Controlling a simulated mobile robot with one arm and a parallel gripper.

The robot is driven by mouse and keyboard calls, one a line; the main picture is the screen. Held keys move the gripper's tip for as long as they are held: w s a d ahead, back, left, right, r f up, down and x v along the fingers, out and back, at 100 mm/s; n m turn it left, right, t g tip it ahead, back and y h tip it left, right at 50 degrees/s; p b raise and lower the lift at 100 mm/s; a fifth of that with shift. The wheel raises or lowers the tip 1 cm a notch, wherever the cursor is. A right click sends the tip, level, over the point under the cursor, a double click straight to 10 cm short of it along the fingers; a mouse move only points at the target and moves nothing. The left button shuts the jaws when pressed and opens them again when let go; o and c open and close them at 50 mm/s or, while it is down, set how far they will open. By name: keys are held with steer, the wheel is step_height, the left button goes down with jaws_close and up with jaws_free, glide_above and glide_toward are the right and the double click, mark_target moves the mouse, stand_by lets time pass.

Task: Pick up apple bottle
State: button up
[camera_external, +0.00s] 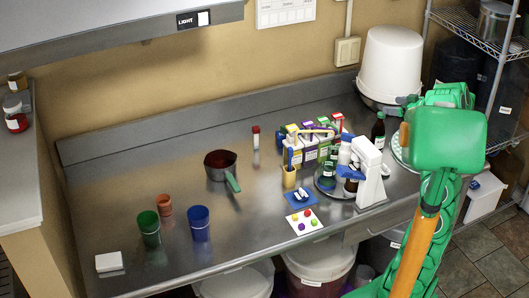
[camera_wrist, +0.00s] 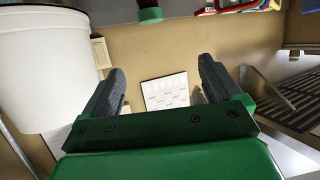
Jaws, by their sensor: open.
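Several bottles stand at the right end of the steel counter. A dark brown bottle (camera_external: 378,131) stands upright just left of my gripper, and a green bottle (camera_external: 328,177) stands on a round tray. No label is readable, so I cannot tell which is the apple bottle. My gripper (camera_external: 403,106) is at the right, above the counter and below the white bucket's rim level. In the wrist view my gripper (camera_wrist: 158,88) has its two dark fingers wide apart with nothing between them. A dark object with a green end (camera_wrist: 150,14) shows at the top edge, cut off.
A big white bucket (camera_external: 391,62) stands behind my gripper; it also fills the left of the wrist view (camera_wrist: 42,65). A white stand-like device (camera_external: 370,175) and cartons (camera_external: 308,148) crowd the bottles. A wire shelf (camera_external: 480,42) is at right.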

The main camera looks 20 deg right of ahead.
mark_target(377, 134)
step_height(377, 134, down, 12)
steer(key=shift+f, duration=0.25)
steer(key=shift+w+a+f, duration=0.1)
steer(key=shift+w+f, duration=0.05)
steer(key=shift+f, duration=0.25)
steer(key=shift+x, duration=1)
steer(key=shift+r+x, duration=0.15)
steer(key=shift+x, duration=1)
steer(key=shift+r+x, duration=0.1)
steer(key=shift+x, duration=1)
steer(key=shift+w+f, duration=0.25)
steer(key=shift+w, duration=0.3)
steer(key=c, duration=1.5)
steer(key=shift+c, duration=0.2)
